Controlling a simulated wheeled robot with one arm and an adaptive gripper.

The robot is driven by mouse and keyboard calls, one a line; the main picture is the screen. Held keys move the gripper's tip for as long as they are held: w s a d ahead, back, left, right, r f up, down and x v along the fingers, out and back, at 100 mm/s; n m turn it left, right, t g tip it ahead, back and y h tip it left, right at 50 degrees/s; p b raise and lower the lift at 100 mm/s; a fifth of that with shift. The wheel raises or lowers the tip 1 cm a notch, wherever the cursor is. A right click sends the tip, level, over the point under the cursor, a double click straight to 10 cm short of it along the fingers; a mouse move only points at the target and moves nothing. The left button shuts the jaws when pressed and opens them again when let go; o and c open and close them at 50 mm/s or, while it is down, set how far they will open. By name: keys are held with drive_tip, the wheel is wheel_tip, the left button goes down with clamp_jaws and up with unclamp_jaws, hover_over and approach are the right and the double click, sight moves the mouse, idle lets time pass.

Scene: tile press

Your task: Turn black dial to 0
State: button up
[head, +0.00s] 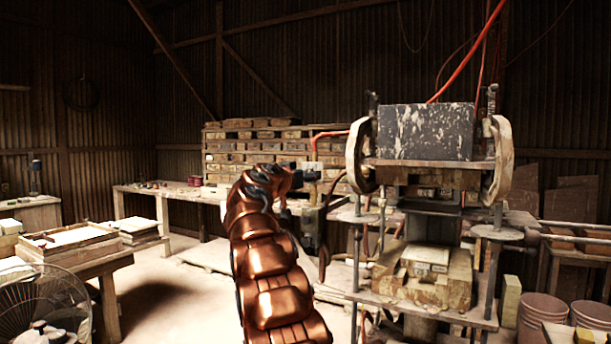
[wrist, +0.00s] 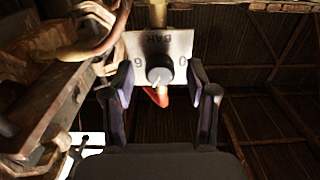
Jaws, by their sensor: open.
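In the wrist view, a pale plate (wrist: 178,46) carries the letters BAR, a 6 at its left and a 0 at its right. The dial (wrist: 159,74) stands out from this plate, with a light grey round face and a dark side above it. Its pointer setting is too small to tell. My gripper (wrist: 161,86) is open, with one finger to the left of the dial and one to the right. Gaps show between both fingers and the dial. In the head view my gripper (head: 316,228) is beside the press's left side, and the dial cannot be made out.
The press (head: 425,132) stands right of my arm, with metal posts and a stack of blocks on its lower shelf (head: 400,304). In the wrist view, machine parts (wrist: 60,85) crowd the left, and a red piece (wrist: 155,97) shows below the dial. The right side is freer.

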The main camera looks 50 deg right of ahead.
drive_tip(key=shift+c, duration=0.5)
clamp_jaws()
drive_tip(key=shift+s+r+n+p, duration=0.1)
drive_tip(key=shift+n+p, duration=2.4)
drive_tip(key=shift+n, duration=3.45)
drive_tip(key=shift+r+n+p, duration=0.1)
drive_tip(key=shift+n+p, duration=2.4)
drive_tip(key=shift+n, duration=3.45)
drive_tip(key=shift+f, duration=0.1)
